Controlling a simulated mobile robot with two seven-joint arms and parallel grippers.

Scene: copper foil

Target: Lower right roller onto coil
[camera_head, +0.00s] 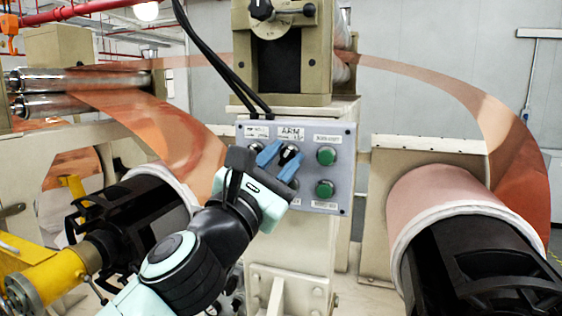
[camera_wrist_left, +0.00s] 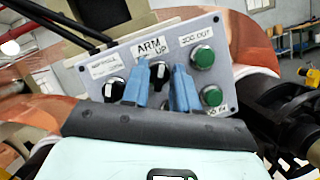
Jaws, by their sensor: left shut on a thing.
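My left gripper (camera_head: 282,162) is at the grey control panel (camera_head: 344,141). Its blue fingers are shut on the black selector knob (camera_head: 290,153) under a label reading "ARM". In the left wrist view, the knob (camera_wrist_left: 160,76) sits between the two blue fingertips, under "ARM UP". The copper coil (camera_head: 440,188) at the right sits on a black core, with copper foil (camera_head: 470,95) curving down to it. A metal roller (camera_head: 341,68) shows partly behind the beige machine head; the rest is hidden. My right gripper is not in view.
Green buttons (camera_head: 326,156) are on the panel's right side, close to my fingers. Two chrome rollers (camera_head: 85,78) and another coil (camera_head: 165,175) are at the left. Black cables (camera_head: 215,60) hang above the panel. A yellow shaft (camera_head: 50,277) is at lower left.

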